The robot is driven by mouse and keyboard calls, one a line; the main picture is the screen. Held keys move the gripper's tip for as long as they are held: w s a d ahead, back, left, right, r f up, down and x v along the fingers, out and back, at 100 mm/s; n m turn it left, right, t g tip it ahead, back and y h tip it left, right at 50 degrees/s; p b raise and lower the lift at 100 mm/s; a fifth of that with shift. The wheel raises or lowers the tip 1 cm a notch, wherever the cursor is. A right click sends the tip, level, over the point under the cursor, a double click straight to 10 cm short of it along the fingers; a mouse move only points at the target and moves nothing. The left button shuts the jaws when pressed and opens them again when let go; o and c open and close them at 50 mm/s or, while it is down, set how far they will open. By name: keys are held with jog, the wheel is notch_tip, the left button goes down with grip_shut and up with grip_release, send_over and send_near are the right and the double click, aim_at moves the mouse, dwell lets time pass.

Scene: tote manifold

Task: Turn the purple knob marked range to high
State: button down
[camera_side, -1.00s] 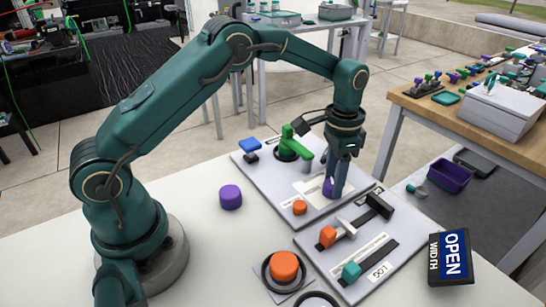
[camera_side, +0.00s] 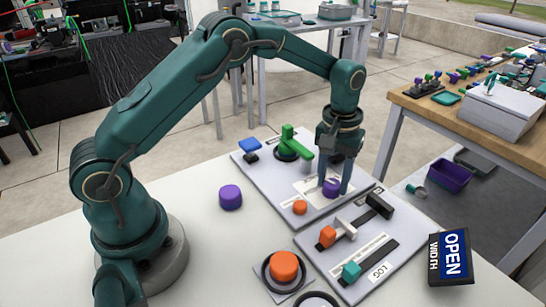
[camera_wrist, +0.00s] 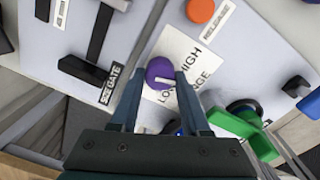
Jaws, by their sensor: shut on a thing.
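The purple knob (camera_side: 331,187) stands on the grey panel (camera_side: 262,158) in the side view. In the wrist view the knob (camera_wrist: 159,71) has a white mark that runs to the right side of its top. A white label (camera_wrist: 190,45) beneath it reads LOW and HIGH, with a range word partly hidden by a finger. My gripper (camera_wrist: 160,88) has one finger on each side of the knob and is shut on it. My gripper (camera_side: 334,188) points down over the panel in the side view.
A green lever (camera_side: 292,142), a blue control (camera_side: 250,146) and an orange button (camera_side: 300,207) are close by. A second panel with sliders (camera_side: 372,250) lies in front. A loose-looking purple cylinder (camera_side: 230,197) and an OPEN WIDTH sign (camera_side: 452,258) stand on the table.

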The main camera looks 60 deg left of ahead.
aim_at(332, 182)
jog(key=shift+n, duration=1.8)
jog(key=shift+c, duration=1.9)
grip_release()
jog(key=shift+r, duration=2.6)
